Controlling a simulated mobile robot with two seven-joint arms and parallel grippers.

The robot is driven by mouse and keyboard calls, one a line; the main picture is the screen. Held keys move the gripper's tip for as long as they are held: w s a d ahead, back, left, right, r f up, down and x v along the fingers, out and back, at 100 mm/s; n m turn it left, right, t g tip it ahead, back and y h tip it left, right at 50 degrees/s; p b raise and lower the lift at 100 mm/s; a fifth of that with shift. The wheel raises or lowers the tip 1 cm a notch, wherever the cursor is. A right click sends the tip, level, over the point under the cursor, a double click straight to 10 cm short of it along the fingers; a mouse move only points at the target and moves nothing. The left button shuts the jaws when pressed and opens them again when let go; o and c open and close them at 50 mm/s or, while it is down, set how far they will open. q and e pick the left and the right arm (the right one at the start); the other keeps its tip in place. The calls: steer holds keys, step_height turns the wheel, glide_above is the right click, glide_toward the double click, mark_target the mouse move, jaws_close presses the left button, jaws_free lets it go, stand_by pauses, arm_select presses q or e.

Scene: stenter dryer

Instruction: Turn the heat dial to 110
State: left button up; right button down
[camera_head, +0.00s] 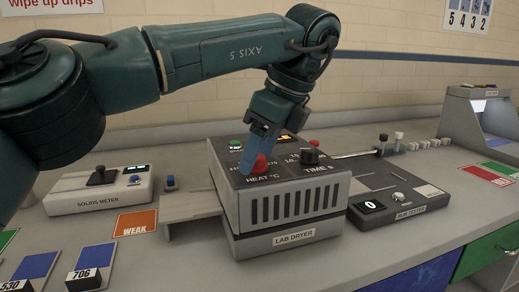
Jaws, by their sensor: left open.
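The lab dryer (290,241) stands on the bench in the middle of the picture. Its red heat dial (260,165) sits on the top panel, behind the "HEAT °C" label. My left gripper (254,158) points down from above with its blue fingers right at the red dial. It is open; I cannot tell whether the fingers touch the dial. The fingers cover part of the dial and its scale, so its setting cannot be read. A lit amber display (286,137) is partly hidden behind the gripper. My right gripper is not in view.
The black time dial (310,157) is close to the right of the heat dial. A green button (235,143) is at the panel's back left. The solids meter (100,191) stands left, and a tester (400,208) with a small display stands right.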

arm_select(q)
steer(key=p+v, duration=0.6)
steer(key=v, duration=0.7)
steer(key=shift+p, duration=0.4)
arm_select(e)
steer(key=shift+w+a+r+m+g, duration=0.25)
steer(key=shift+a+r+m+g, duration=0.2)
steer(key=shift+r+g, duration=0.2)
arm_select(q)
steer(key=shift+r, duration=0.1)
